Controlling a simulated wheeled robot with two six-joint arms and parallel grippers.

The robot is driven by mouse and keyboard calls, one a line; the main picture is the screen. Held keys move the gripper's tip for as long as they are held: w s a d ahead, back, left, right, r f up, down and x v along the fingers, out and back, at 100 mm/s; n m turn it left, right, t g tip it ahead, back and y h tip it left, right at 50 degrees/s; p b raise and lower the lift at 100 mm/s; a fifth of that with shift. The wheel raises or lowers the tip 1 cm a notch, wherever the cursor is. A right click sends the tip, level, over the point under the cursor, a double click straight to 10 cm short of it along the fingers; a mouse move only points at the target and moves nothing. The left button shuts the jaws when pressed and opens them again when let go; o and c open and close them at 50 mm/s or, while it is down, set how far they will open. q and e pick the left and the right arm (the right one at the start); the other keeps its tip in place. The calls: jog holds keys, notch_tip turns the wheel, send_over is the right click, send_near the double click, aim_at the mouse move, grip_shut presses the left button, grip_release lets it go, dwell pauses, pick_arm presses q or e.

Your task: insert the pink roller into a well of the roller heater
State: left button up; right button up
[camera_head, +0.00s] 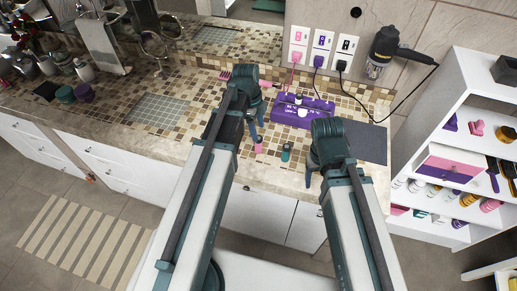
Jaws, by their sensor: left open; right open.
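The purple roller heater (318,118) sits on the tiled counter near the wall, with small light-topped shapes on it; its wells are too small to make out. A small pink piece (258,147), which looks like the pink roller, is on the counter just below my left gripper (257,134). My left gripper is open, pointing down, left of the heater; I cannot tell whether its fingers touch the pink piece. My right gripper (311,178) is open and empty by the counter's front edge, in front of the heater, partly hidden by its own arm.
A small dark teal roller-like item (286,152) stands between my grippers. A dark mat (366,142) lies right of the heater. Pink, purple and black cords hang from wall outlets (322,45). A white shelf (440,110) stands at right; the sink area is left.

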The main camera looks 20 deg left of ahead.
aim_at(258, 145)
pick_arm(q)
jog(key=f+b, duration=0.5)
jog(key=shift+s+d+f, duration=0.15)
jog(key=shift+s+d, duration=0.1)
grip_shut()
